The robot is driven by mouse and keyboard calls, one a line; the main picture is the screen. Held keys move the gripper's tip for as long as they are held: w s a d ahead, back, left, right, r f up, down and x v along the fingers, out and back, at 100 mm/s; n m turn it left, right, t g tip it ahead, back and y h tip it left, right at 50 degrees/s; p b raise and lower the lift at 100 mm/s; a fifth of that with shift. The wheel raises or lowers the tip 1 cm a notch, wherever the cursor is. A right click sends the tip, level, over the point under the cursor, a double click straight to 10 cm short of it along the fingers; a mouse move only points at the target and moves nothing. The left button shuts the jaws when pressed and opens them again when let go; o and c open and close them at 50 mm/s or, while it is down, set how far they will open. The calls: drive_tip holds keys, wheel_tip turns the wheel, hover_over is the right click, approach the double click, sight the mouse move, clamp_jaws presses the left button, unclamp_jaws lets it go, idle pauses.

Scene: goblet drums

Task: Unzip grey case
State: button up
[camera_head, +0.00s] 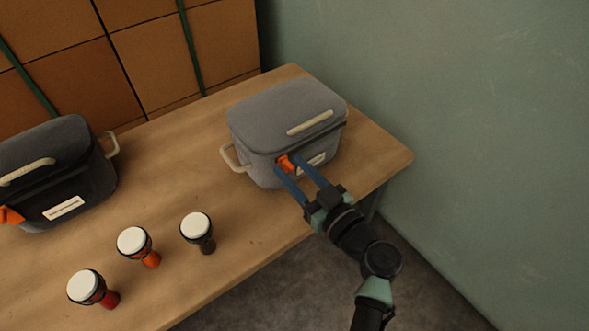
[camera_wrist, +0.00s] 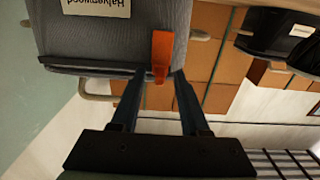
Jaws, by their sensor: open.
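The grey case (camera_head: 265,115) stands closed on the table at the right. It also shows in the wrist view (camera_wrist: 90,45), upside down. Its orange zip pull (camera_head: 286,162) hangs at the left part of the front face, above and left of a white label (camera_head: 312,163). My gripper (camera_head: 288,165) is open, its two blue fingers reaching to the front of the case on either side of the pull. In the wrist view the pull (camera_wrist: 161,55) shows between and just beyond the fingertips (camera_wrist: 156,78). Whether a finger touches it cannot be told.
A darker case (camera_head: 60,170) with an orange pull stands at the left. Several small drums (camera_head: 197,228) with white heads stand along the front of the wooden table (camera_head: 180,170). Cardboard boxes (camera_head: 160,45) stand behind; a green wall is at the right.

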clamp_jaws()
idle(1.3)
